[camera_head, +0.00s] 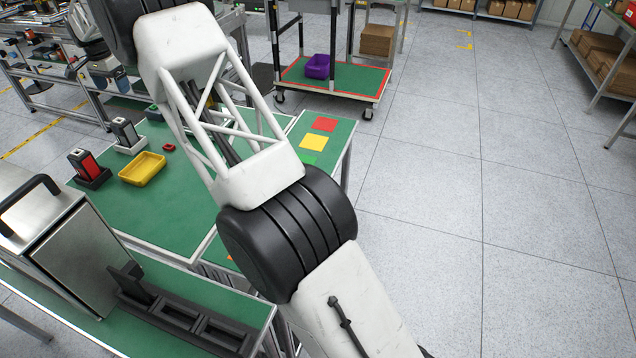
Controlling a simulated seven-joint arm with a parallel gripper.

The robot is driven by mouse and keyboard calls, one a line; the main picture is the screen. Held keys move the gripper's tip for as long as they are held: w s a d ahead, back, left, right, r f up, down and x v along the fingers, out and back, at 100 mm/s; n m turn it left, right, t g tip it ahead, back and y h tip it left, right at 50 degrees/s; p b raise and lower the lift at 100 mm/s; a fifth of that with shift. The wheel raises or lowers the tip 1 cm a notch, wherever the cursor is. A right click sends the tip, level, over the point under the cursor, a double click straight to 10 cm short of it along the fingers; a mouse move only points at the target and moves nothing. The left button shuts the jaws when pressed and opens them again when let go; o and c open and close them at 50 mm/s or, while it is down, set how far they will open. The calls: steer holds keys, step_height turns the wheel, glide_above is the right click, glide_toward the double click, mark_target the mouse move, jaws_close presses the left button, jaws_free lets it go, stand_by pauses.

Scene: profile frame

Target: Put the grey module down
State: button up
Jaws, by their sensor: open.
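A dark grey block (124,132), which may be the grey module, stands upright in a light holder on the green table, left of my arm. A red and black module (85,163) stands in a dark holder in front of it. The dark profile frame (245,340) with rectangular openings lies on the near green bench. My arm crosses the middle of the picture and leaves at the top left. I cannot make out my gripper's fingers. The truss link hides part of the table, so anything behind it is hidden.
A yellow tray (142,169) and a small red piece (169,147) lie on the table. Red (325,124), yellow (313,142) and green squares lie right of my arm. A metal box (75,255) stands at the left. A cart with a purple bin (317,66) is behind.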

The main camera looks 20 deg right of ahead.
steer(key=s+d+r+n, duration=0.1)
steer(key=s+d+r, duration=0.6)
steer(key=s, duration=0.4)
steer(key=s+d+r+n+t, duration=0.1)
steer(key=s+d+r+n, duration=0.1)
steer(key=s+d+r, duration=0.65)
steer(key=s+d+r+n, duration=0.1)
steer(key=s+d+r, duration=0.3)
steer(key=s+d, duration=0.85)
steer(key=s+d+f+n, duration=0.1)
steer(key=s+d+f, duration=0.2)
steer(key=s, duration=1.1)
steer(key=s+d+f+n+t, duration=0.1)
steer(key=s+f, duration=0.3)
steer(key=s, duration=1)
steer(key=s+d+f+n, duration=0.2)
steer(key=s+d+f, duration=0.2)
steer(key=s, duration=1)
steer(key=shift+s+d+f, duration=0.25)
steer(key=shift+s+d, duration=0.05)
steer(key=shift+s, duration=0.1)
